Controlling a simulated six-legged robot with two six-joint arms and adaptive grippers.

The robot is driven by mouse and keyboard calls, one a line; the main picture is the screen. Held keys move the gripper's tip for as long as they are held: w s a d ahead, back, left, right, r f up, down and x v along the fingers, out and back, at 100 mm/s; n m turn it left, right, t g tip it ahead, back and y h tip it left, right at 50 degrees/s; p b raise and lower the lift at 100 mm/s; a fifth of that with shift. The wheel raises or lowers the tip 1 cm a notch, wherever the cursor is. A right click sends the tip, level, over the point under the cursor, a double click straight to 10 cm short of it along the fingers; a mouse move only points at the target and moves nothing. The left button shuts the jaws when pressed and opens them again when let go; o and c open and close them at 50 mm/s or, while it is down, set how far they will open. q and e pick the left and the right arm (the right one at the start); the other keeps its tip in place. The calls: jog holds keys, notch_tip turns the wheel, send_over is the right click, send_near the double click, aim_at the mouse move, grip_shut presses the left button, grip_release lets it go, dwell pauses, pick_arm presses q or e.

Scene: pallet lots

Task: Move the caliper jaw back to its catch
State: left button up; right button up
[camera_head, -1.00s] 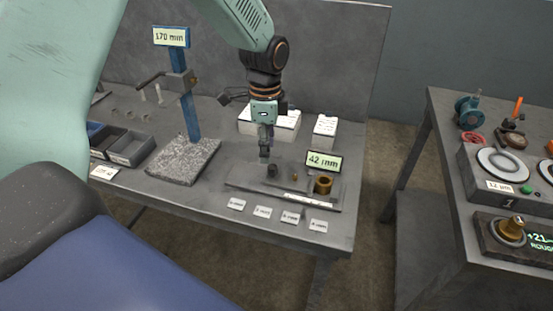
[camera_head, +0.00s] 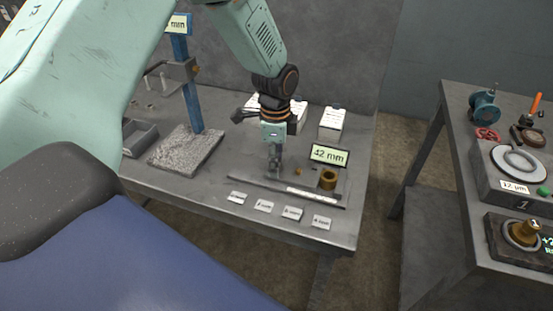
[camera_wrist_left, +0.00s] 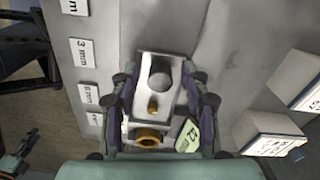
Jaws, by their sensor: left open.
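The caliper (camera_head: 245,182) is a flat grey bar on the bench, with a display (camera_head: 330,155) reading 42 mm behind it. A dark grey cylindrical knob (camera_wrist_left: 160,75), likely on the jaw, stands on its pale block in the left wrist view. A small brass pin (camera_head: 298,172) and a brass ring (camera_head: 328,179) sit to its right in the head view. My left gripper (camera_head: 275,175) points down over the knob and hides it there. Its fingers (camera_wrist_left: 156,82) are open on either side of the knob, apparently without gripping it. What may be my right gripper (camera_wrist_left: 22,150) shows small at the lower left.
Small label cards (camera_head: 264,206) lie along the bench front. A blue post (camera_head: 191,95) on a granite plate (camera_head: 186,148) stands left. White boxes (camera_head: 333,123) stand behind. A second bench with gauges (camera_head: 507,165) is at right, across a gap.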

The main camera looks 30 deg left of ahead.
pick_arm(q)
jog(key=shift+s+a+r, duration=0.1)
jog(key=shift+s+r, duration=0.05)
jog(key=shift+s, duration=0.1)
jog(key=shift+w, duration=0.3)
jog(key=c, duration=0.4)
jog(key=shift+s, duration=0.15)
jog(key=c, duration=0.6)
